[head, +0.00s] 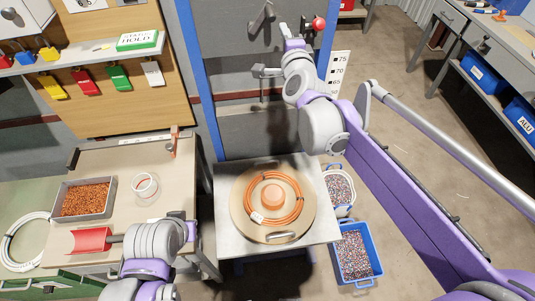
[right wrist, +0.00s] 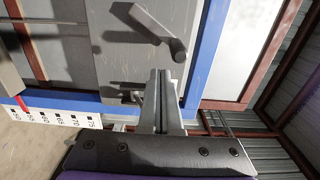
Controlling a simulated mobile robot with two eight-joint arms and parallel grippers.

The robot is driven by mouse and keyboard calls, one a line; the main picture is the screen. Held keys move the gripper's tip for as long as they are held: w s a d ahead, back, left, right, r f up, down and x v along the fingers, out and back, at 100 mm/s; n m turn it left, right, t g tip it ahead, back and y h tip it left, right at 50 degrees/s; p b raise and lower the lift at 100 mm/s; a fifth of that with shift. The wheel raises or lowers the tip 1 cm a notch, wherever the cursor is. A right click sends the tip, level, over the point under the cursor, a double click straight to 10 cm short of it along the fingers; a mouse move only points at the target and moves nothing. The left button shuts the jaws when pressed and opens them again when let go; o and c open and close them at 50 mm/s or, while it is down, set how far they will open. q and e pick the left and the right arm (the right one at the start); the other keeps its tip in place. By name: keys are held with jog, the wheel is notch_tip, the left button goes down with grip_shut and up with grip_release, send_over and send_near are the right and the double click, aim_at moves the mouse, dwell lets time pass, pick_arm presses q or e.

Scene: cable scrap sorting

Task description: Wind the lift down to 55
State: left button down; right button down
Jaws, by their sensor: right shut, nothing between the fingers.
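The lift's platform (head: 225,190) carries a round wooden board with an orange cable coil. Its white scale (head: 338,75) shows 75, 70 and 65 on the right post; lower marks are hidden by my arm. In the right wrist view the scale (right wrist: 55,118) runs sideways, with a red pointer (right wrist: 21,104) near its left end; I cannot read its value surely. A red ball knob (head: 318,23) and a grey lever (head: 262,20) are at the lift's back. The lever (right wrist: 150,28) lies beyond my right gripper (right wrist: 164,80), which is shut and empty.
A blue bin (head: 372,240) and a white basket (head: 345,208) of granules stand right of the platform. The left bench holds a tray of copper bits (head: 112,186), a tape roll (head: 144,185) and the red trough (head: 76,240).

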jog(key=s, duration=0.5)
jog(key=shift+s+d, duration=0.25)
jog(key=shift+w, duration=0.1)
jog(key=s+d+f+n+g, duration=0.3)
jog(key=s+f+n+g, duration=0.1)
jog(key=s+f, duration=0.5)
jog(key=s+d+f+n+g+h, duration=0.1)
jog(key=s+d+f+n+g, duration=0.2)
jog(key=s+f+n, duration=0.4)
jog(key=s+d+f+n+g, duration=0.3)
jog(key=s+f+n+g, duration=0.2)
jog(key=s+f, duration=0.8)
jog(key=shift+s+d+n+h, duration=0.35)
jog(key=shift+s+n+h, duration=0.05)
jog(key=shift+s, duration=0.4)
